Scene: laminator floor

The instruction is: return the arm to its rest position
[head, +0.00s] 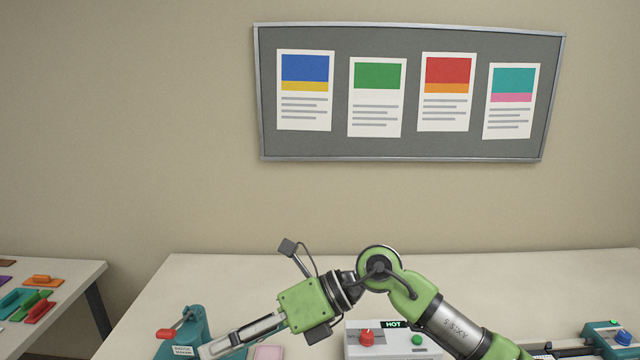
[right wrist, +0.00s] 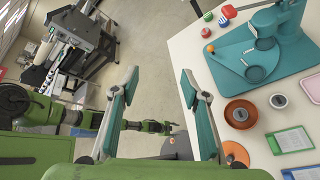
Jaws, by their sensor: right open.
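My right arm crosses the head view from the lower right, bent at its elbow above the table. Its gripper (head: 240,338) points to the lower left, over the front part of the table. In the right wrist view the two teal-padded fingers of my right gripper (right wrist: 158,82) stand wide apart with nothing between them. A green arm in the right wrist view, which looks like my left one, ends in a small dark gripper (right wrist: 168,127) over the floor. Its jaws are too small to read.
The pale table (head: 300,268) holds a teal badge press (head: 192,325) close to the right gripper and a laminator (head: 370,352) showing HOT below the arm. Another teal device (head: 612,335) stands at the right. A side table (head: 75,272) carries coloured pieces. The pinboard (head: 410,150) hangs clear above.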

